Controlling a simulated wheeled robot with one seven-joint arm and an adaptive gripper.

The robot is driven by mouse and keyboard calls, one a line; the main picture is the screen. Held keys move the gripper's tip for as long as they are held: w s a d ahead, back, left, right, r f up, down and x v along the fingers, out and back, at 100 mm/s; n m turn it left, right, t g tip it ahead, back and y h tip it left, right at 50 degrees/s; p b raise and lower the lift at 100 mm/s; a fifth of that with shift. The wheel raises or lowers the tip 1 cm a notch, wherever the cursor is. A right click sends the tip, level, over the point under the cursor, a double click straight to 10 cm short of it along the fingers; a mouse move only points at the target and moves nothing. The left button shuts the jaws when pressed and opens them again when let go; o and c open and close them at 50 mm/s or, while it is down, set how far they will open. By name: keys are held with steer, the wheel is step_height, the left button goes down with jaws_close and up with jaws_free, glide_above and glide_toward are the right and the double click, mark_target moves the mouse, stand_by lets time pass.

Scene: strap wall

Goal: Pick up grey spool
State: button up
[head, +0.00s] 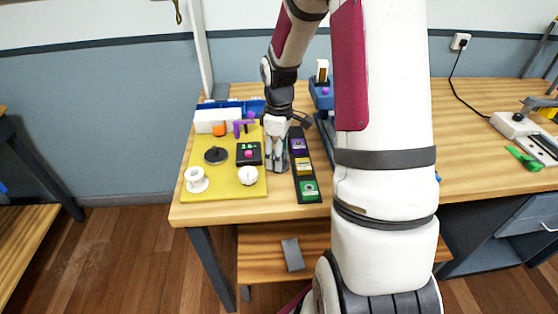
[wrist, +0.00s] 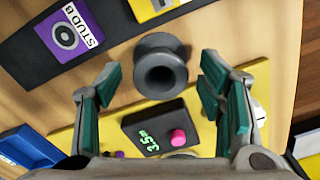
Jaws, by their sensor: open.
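The grey spool (wrist: 160,68) stands on the wooden table in the wrist view, its round hollow end facing the camera. It sits between the yellow board and the black strip. My gripper (wrist: 160,82) is open, with one teal-padded finger on each side of the spool and visible gaps between. I cannot tell how far the fingertips are above the table. In the head view my gripper (head: 277,160) points down at the table between the board and the strip, and the spool is not clearly visible there.
The yellow board (head: 225,180) carries a white spool (head: 196,179), a black disc (head: 216,155), a white knob (head: 248,176) and a black timer box (head: 248,154). The black strip (head: 304,175) with coloured blocks lies right of my gripper. A blue bin (head: 250,106) stands behind.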

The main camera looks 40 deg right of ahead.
steer(key=shift+f, duration=0.8)
steer(key=shift+c, duration=0.4)
steer(key=c, duration=1.1)
steer(key=shift+c, duration=0.2)
steer(key=shift+r, duration=0.15)
